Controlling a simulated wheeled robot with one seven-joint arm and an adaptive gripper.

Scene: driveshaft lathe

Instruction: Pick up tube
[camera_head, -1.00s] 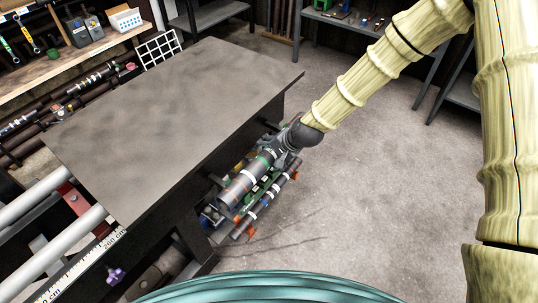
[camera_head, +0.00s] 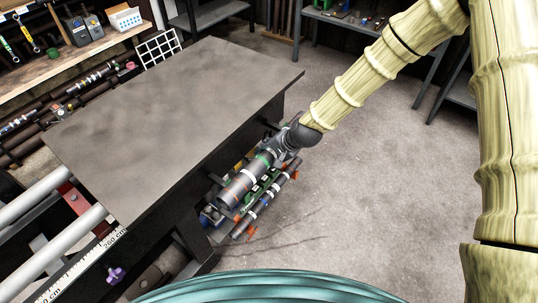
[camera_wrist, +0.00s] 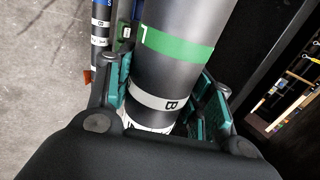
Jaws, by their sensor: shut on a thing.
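The tube (camera_head: 246,183) is dark grey with a green band and pale bands. It lies at a slant beside the near right side of the table, among other tubes. My gripper (camera_head: 274,154) is at its upper right end. In the wrist view my gripper (camera_wrist: 168,95) is shut on the tube (camera_wrist: 172,68), with a teal-lined finger on each side. The green band marked "1" and a pale band marked "B" show there. The end of the tube nearest my palm is partly hidden.
Thinner tubes with orange parts (camera_head: 268,202) lie close beside the held tube; one shows in the wrist view (camera_wrist: 100,35). The grey table (camera_head: 175,110) stands directly left, its dark side close to the tube. The floor (camera_head: 380,190) to the right is clear.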

